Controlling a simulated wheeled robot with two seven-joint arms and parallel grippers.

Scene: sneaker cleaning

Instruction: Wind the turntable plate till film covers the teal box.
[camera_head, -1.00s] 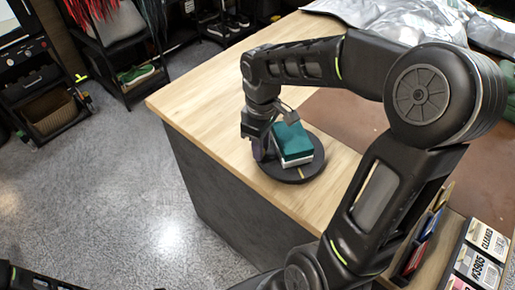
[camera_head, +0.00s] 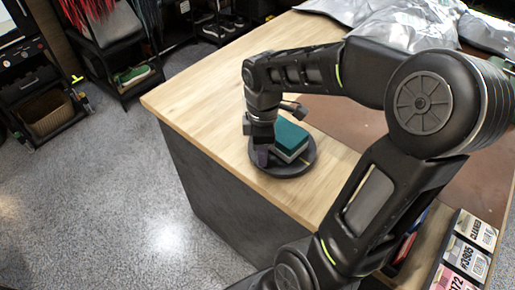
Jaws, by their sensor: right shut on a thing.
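The teal box (camera_head: 292,136), with a pale lower band, lies on the round dark turntable plate (camera_head: 285,171) near the worktop's edge. The plate has a small light mark at its right side. My right gripper (camera_head: 261,155) reaches down at the plate's left front edge, beside the box. It is shut at the rim, and its fingers hide the exact contact. A small dark purple part shows at the fingertips. I cannot make out film on the box. My left gripper is out of view.
The wooden worktop (camera_head: 215,88) is clear left of the plate. A brown mat (camera_head: 345,112) lies behind my right arm, with silvery sheeting (camera_head: 400,22) at the back. Labelled cards (camera_head: 466,258) stand at the lower right.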

